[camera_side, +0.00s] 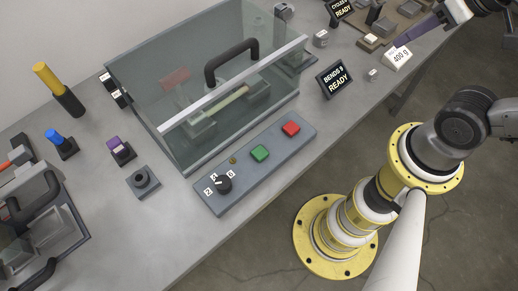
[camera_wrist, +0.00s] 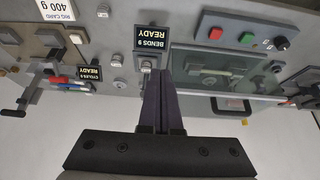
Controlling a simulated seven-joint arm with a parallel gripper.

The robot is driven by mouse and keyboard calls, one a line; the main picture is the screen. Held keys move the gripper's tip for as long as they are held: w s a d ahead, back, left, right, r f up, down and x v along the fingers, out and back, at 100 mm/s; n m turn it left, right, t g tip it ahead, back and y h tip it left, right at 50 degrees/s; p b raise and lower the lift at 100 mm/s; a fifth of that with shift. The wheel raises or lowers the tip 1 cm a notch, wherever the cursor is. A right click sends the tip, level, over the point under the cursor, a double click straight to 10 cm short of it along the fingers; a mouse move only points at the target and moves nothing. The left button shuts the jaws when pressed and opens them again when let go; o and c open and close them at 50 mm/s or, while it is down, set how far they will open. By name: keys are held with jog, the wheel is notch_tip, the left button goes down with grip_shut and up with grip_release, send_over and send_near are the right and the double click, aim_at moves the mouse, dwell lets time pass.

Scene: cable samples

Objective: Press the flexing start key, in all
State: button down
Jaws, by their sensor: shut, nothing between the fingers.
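The grey control panel (camera_side: 230,185) lies in front of the clear-lidded box. It carries a green key (camera_side: 260,153), a red key (camera_side: 291,129) and a black selector knob (camera_side: 224,184). In the wrist view the green key (camera_wrist: 247,41) and red key (camera_wrist: 215,33) show at the upper right, away from the fingers. My gripper (camera_side: 408,40) is at the top right of the side view, near the white 400 g card. Its dark purple fingers (camera_wrist: 159,78) are together and empty. A display (camera_side: 338,79) reads "BENDS 9 READY".
The clear-lidded box (camera_side: 220,75) with a black handle stands behind the panel. The 400 g card (camera_side: 397,58) and a second READY display (camera_side: 341,10) are at the upper right. Colored-handled tools (camera_side: 60,90) stand at the left. The bench between panel and BENDS display is mostly clear.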

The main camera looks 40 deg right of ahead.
dwell(0.4)
jog(key=w+a+r+n+t+y, duration=0.1)
jog(key=w+a+n+t+y, duration=0.1)
jog(key=w+a+n, duration=0.4)
jog(key=w+a+n+t+y, duration=0.1)
jog(key=w+a+n+t, duration=0.25)
jog(key=w, duration=0.45)
jog(key=s+a+f+n+g+y, duration=0.3)
jog(key=a+f+n, duration=0.5)
jog(key=a+f, duration=0.4)
jog(key=s+a+g, duration=0.1)
jog(key=a, duration=0.2)
jog(key=shift+s+a+f, duration=0.25)
jog(key=shift+s+f, duration=0.05)
jog(key=shift+s, duration=0.05)
